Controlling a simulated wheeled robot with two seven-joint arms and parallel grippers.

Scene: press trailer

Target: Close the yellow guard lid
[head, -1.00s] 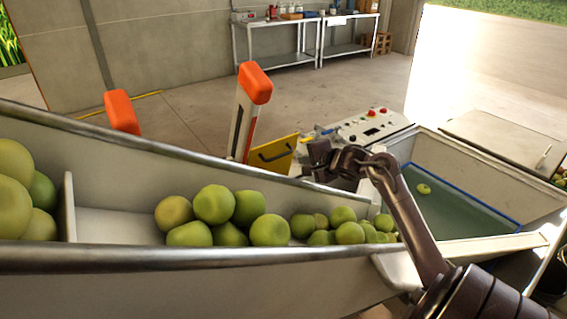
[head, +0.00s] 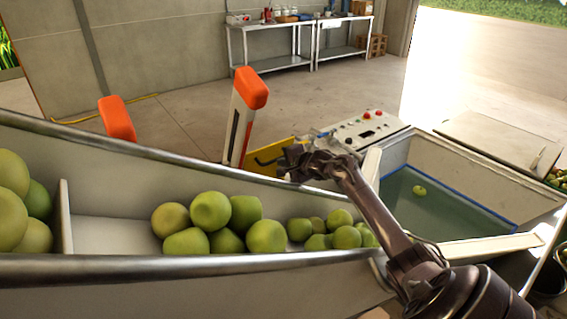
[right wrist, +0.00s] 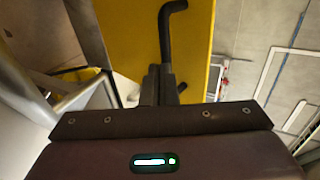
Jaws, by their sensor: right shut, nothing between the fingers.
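The yellow guard lid (head: 266,155) stands behind the far rim of the apple chute, partly hidden by the rim and by my right gripper. It carries a black bent handle (right wrist: 166,40), which shows in front of the yellow panel in the right wrist view. My right gripper (head: 287,160) is shut and empty, at the right edge of the lid in the head view. In the right wrist view its fingers (right wrist: 160,85) are close to the lower end of the handle; whether they touch the lid cannot be told. My left gripper is not in view.
A metal chute (head: 110,262) with several green apples crosses the front. A control panel (head: 360,130) with buttons stands behind my right arm. A water tank (head: 440,205) with one floating apple is at the right. Two orange-capped posts (head: 250,88) (head: 117,118) rise behind the chute.

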